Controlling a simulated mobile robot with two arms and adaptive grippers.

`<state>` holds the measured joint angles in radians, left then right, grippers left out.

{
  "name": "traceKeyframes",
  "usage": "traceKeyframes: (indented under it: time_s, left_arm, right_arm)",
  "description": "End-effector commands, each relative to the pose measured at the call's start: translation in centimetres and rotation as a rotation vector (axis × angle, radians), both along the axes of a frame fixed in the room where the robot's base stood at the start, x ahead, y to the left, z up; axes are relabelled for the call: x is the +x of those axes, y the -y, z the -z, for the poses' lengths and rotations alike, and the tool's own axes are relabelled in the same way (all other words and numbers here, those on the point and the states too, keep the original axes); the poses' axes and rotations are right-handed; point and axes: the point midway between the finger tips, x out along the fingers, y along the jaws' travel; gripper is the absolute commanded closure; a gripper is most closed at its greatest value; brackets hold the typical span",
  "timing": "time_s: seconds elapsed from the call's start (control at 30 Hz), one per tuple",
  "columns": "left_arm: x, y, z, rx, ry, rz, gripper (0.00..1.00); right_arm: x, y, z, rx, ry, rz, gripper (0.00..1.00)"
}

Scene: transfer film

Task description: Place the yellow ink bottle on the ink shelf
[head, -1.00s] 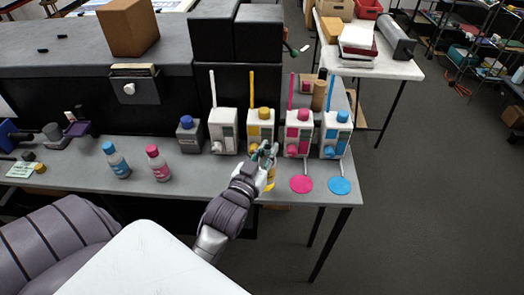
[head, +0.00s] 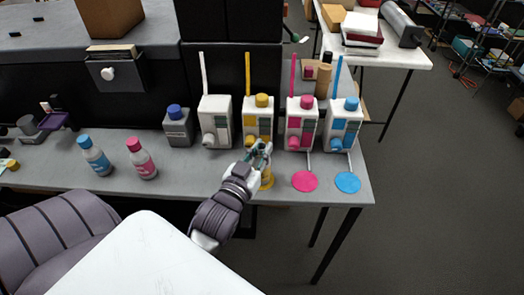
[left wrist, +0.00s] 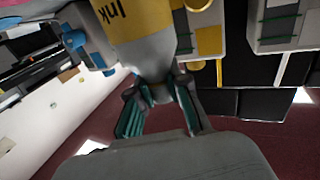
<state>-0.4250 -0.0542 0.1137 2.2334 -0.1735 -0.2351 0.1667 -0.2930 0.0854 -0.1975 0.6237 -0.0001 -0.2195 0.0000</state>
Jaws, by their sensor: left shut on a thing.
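My left gripper (head: 259,150) is shut on the yellow ink bottle, just in front of the yellow-capped ink tank. In the left wrist view, the gripper (left wrist: 160,95) closes on the narrow end of the bottle (left wrist: 140,40), a grey bottle with a yellow label reading "Ink". No separate ink shelf is clearly distinguishable; the grey counter (head: 205,178) holds the inks. My right gripper is not in view.
A blue bottle (head: 95,157) and a pink bottle (head: 142,160) stand left on the counter. A dark bottle (head: 178,127) stands beside the white tank (head: 216,122). Pink (head: 301,122) and blue (head: 343,125) tanks stand right, with pink (head: 304,181) and blue (head: 348,182) discs in front.

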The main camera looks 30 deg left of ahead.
Motion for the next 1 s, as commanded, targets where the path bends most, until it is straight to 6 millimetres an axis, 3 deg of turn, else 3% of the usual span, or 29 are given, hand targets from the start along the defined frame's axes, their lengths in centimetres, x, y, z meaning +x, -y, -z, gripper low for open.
traceKeyframes:
  time_s: [0.17,0.2,0.33,0.7,0.87,1.0]
  left_arm:
    - [0.0,0.0,0.3,0.0,0.001,0.0,1.0]
    - [0.0,0.0,0.4,0.0,-0.001,0.0,0.8]
    - [0.0,0.0,0.3,0.0,-0.001,0.0,0.59]
    - [0.0,0.0,-0.3,0.0,0.002,0.0,0.59]
    - [-2.3,0.4,0.3,-0.001,-0.004,0.0,0.59]
    - [-5.5,0.9,0.4,-0.001,-0.005,-0.001,0.59]
  right_arm:
    - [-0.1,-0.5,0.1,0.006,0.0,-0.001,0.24]
    - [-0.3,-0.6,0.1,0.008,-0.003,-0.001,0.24]
    - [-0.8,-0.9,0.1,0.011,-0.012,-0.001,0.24]
    - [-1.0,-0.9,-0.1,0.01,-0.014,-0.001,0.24]
    - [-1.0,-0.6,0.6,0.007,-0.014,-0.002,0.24]
    - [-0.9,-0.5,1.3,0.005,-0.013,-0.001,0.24]
